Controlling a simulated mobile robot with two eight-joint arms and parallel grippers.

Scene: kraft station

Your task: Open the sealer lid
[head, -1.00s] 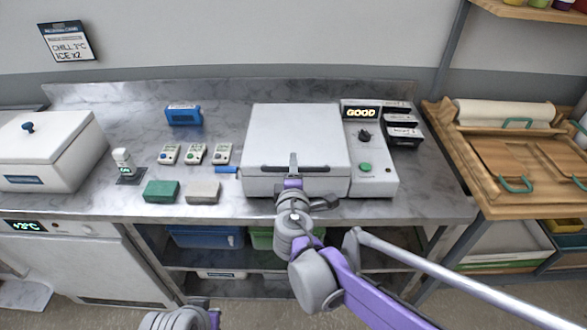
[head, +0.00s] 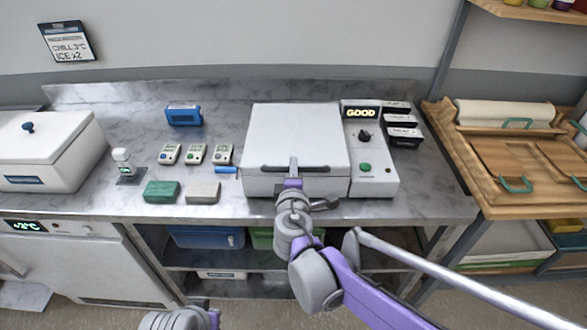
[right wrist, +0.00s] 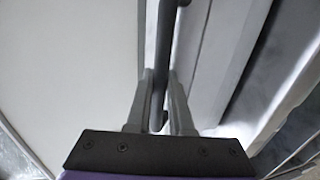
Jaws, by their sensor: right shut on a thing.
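The sealer (head: 270,186) stands on the steel counter with its white lid (head: 297,133) down. A dark bar handle (head: 318,169) runs along the lid's front edge. My right gripper (head: 293,166) is at the middle of that handle. In the right wrist view the two fingers of my right gripper (right wrist: 160,103) are shut on the dark handle bar (right wrist: 172,60), one on each side. My left arm shows only as a small part at the bottom edge of the head view; its gripper is out of view.
A control panel (head: 372,165) with a green button and a "GOOD" display adjoins the sealer at right. Left of it are several small white devices, a green block (head: 161,191), a grey block (head: 203,191) and a blue box (head: 184,114). A white chest (head: 50,150) stands at far left.

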